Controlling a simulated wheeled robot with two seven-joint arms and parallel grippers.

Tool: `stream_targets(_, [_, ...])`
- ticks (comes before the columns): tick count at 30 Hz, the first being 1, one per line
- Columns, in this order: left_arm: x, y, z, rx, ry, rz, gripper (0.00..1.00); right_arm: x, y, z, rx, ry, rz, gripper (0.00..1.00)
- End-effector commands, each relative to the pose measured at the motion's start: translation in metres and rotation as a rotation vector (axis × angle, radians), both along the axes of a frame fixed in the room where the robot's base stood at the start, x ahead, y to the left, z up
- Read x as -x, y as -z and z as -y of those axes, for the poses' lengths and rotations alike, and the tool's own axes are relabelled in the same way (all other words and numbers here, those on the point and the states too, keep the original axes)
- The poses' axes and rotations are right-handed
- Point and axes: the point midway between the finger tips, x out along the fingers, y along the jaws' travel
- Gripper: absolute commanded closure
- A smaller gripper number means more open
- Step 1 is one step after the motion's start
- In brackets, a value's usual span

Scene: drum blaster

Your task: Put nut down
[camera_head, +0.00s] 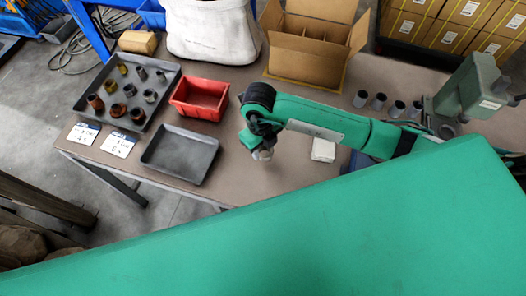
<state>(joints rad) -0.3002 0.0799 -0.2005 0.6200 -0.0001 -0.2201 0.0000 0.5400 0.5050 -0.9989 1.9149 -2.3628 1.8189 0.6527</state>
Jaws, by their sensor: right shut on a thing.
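My right arm reaches in from the right over the table. My right gripper (262,152) points down over the middle of the table, to the right of the empty dark tray (181,153) and below the red bin (200,98). It is shut on a small grey piece, which I take to be the nut; the fingers and the piece are small and partly hidden. Another dark tray (111,119) at the left holds several brown, yellowish and grey nuts or fittings. My left gripper is not in view.
Two white cards (118,144) lie before the left tray. A white block (323,150) lies right of the gripper. An open cardboard box (309,62), a white bag (210,30), several grey cylinders (379,102) and a green machine (470,88) stand behind.

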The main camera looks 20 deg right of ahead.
Motion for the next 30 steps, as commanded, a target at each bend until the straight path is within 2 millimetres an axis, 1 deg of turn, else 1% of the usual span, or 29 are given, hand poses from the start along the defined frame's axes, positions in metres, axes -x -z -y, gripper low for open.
stream_targets(2, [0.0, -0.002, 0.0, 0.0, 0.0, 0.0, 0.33, 0.001, 0.006, 0.0, 0.0, 0.0, -0.002, 0.96])
stream_targets(9, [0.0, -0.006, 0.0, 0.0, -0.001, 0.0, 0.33, 0.001, 0.039, 0.0, 0.0, 0.001, -0.003, 0.96])
stream_targets(17, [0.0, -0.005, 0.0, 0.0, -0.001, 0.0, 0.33, 0.0, 0.042, 0.0, 0.0, 0.0, 0.0, 0.96])
stream_targets(20, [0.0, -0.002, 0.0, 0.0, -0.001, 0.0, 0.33, 0.0, 0.046, 0.0, 0.0, -0.001, 0.0, 0.96])
stream_targets(21, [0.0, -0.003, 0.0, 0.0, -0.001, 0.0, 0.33, 0.001, 0.045, 0.0, 0.0, -0.001, -0.001, 0.55])
stream_targets(24, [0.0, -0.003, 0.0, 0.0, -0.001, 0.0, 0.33, 0.001, 0.045, 0.0, 0.0, 0.0, -0.001, 0.36])
stream_targets(30, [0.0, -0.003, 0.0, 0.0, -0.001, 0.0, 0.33, 0.001, 0.044, 0.0, 0.0, 0.0, -0.001, 0.36])
